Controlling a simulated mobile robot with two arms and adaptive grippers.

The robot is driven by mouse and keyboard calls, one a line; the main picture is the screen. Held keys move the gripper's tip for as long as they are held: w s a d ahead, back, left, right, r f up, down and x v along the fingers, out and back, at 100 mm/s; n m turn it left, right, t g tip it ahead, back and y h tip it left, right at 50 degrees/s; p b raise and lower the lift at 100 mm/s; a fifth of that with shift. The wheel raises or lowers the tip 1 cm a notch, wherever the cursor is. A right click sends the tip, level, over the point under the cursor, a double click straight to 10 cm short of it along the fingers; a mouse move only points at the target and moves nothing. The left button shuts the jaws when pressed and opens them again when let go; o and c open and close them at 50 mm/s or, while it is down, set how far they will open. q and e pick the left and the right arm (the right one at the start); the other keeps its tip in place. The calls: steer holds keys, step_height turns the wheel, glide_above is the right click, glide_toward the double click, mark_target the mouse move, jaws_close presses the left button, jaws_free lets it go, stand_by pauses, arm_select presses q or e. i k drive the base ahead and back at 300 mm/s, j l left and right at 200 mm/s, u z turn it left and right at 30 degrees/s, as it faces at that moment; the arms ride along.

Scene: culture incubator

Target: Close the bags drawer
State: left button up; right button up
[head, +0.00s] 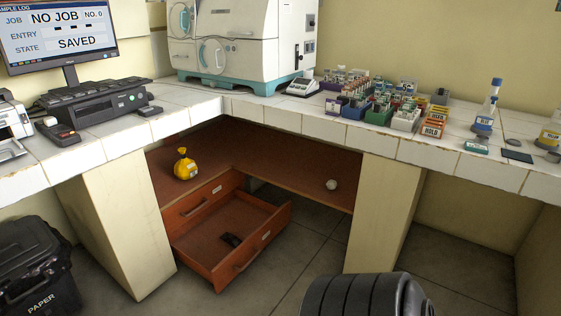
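An open wooden drawer (229,275) sticks out from the reddish-brown cabinet under the corner of the white counter. It has a handle and a small label on its front, too small to read. A small dark object (231,240) lies inside on its floor. Above it, another drawer front (200,201) with a handle and a label is shut. I cannot tell from the labels which one is the bags drawer. Neither of my grippers shows in this view.
A yellow tied bag (185,166) and a small pale round object (332,185) sit on the low brown shelf (270,172). Cream counter supports (117,225) (383,215) flank the opening. A black paper bin (38,270) stands at left. Tiled floor (300,262) is free right of the drawer.

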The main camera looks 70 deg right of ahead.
mark_target(198, 243)
steer(key=z, duration=1.8)
steer(key=i+z, duration=0.1)
